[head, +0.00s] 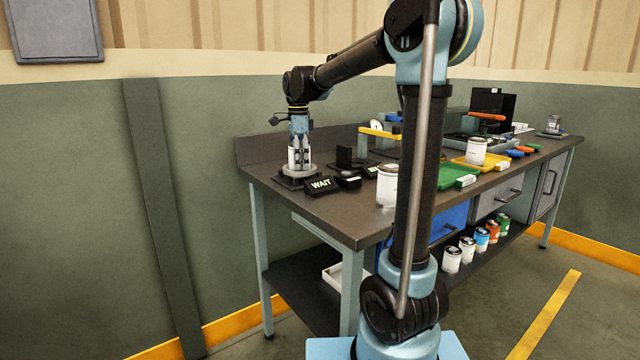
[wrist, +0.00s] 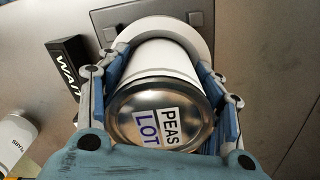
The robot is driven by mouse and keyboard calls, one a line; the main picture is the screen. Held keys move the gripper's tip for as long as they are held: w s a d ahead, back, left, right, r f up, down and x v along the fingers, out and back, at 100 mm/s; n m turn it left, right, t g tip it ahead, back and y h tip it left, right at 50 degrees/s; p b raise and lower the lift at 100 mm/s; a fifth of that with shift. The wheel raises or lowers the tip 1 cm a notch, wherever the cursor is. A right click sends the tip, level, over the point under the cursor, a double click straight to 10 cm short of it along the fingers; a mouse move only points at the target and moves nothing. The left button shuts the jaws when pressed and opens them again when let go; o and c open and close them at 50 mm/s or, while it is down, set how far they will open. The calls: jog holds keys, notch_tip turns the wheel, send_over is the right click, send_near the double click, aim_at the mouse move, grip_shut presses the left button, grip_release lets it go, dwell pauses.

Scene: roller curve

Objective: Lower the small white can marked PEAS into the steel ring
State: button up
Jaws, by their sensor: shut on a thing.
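The small white can (wrist: 160,97) has a steel lid with a PEAS sticker and a LOT sticker facing the wrist camera. My gripper (head: 299,158) is shut on it, with one finger on each side of the can in the wrist view (wrist: 171,78). The can is upright in the head view, partly hidden by the fingers. The pale steel ring (head: 299,172) sits on a dark base plate, directly below the can. In the wrist view the ring (wrist: 192,30) shows beyond the can's lower end. I cannot tell whether the can's bottom has entered it.
A black WAIT sign (head: 321,185) stands close beside the ring, with a dark block (head: 344,157) behind it. A larger white can (head: 387,184) stands near the bench's front edge. Green (head: 455,176) and yellow (head: 470,162) trays lie farther right.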

dwell(0.3)
jog(key=o, duration=1.4)
jog(key=shift+o, duration=0.4)
jog(key=o, duration=0.4)
jog(key=shift+c, duration=0.2)
jog(key=shift+r, duration=4.5)
